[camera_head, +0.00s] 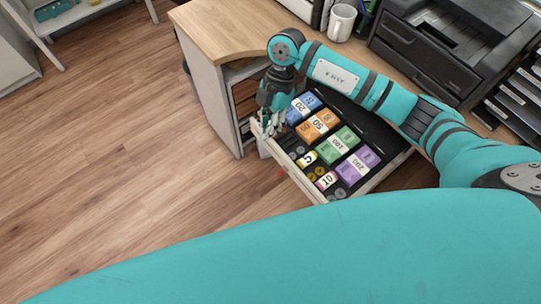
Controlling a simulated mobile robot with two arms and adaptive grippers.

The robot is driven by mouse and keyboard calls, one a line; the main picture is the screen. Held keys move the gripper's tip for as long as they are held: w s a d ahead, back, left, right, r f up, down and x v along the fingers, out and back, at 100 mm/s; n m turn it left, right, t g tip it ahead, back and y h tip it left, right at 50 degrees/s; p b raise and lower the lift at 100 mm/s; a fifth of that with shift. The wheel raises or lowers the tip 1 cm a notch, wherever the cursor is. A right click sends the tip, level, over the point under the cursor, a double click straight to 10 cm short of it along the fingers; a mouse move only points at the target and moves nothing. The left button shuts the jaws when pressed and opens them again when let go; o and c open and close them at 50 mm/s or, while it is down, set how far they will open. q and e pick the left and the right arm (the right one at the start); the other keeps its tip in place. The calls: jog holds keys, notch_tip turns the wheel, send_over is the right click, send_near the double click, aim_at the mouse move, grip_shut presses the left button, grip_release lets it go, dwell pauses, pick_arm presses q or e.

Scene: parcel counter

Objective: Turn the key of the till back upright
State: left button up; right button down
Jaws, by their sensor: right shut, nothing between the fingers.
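The till drawer (307,187) is pulled open from the desk, with banknote bundles and coins in its compartments. A tiny red spot (280,173) shows by the outer side of the drawer front; I cannot tell whether it is the key or how it is turned. My right gripper (271,130) points down at the drawer's far left corner, close to the front rim. It is shut with nothing in it. I cannot tell whether it touches the drawer. My left gripper is not in view.
The wooden desk top (219,29) carries a white mug (341,22) and a black printer (428,45). Black trays (515,105) stand at the right. The wooden floor (120,150) left of the drawer is clear. My right arm spans above the drawer.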

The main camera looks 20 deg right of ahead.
jog(key=d, duration=0.2)
jog(key=h, duration=0.1)
send_near(281, 173)
jog(key=a+f, duration=0.4)
jog(key=f, duration=0.3)
jog(key=shift+s+p, duration=0.35)
jog(key=shift+s, duration=0.1)
